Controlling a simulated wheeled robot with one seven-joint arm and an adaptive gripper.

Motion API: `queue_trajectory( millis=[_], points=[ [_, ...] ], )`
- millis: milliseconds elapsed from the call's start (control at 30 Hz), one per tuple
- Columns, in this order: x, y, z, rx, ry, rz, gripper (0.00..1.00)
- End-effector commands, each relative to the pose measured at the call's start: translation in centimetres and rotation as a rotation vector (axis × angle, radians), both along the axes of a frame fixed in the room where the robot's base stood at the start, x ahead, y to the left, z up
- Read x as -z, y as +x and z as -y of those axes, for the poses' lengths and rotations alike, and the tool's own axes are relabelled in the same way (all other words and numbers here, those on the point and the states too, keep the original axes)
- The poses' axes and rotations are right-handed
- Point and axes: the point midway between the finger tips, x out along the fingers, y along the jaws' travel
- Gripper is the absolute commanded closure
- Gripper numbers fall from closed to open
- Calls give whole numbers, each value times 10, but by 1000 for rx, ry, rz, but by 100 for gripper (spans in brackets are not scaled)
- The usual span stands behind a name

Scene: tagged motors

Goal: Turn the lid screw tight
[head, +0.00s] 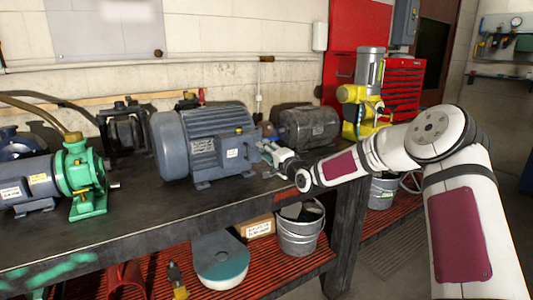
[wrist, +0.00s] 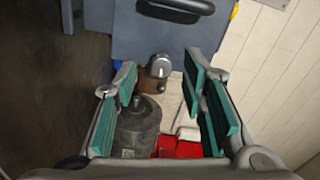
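A large blue-grey motor (head: 205,145) stands on the dark workbench, with a pale label on its side. My gripper (head: 270,152) is at the right end of this motor, beside its shaft end. In the wrist view my gripper (wrist: 158,82) has its two teal-padded fingers wide apart, with nothing held between them. The blue-grey motor (wrist: 165,35) fills the top of that view, and its silver round shaft end (wrist: 160,66) shows just beyond the fingertips. I cannot make out a lid screw in either view.
A dark grey motor (head: 308,126) stands behind my gripper and shows between the fingers in the wrist view (wrist: 138,125). A green pump (head: 82,178) with a motor stands at the left. The workbench (head: 150,225) is bare along its front.

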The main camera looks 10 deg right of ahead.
Motion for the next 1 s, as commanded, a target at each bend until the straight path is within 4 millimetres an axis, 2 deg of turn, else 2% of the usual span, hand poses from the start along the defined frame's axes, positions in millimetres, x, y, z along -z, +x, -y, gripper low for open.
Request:
queue_trajectory(
  millis=[133,267,700,833,1000],
  points=[
    [-1,-3,1,0,-1,1,62],
    [-1,-16,6,0,0,0,62],
    [0,-95,32,1,0,-1,62],
    [0,-108,36,0,0,-1,62],
    [0,-115,38,1,0,0,62]
  ],
)
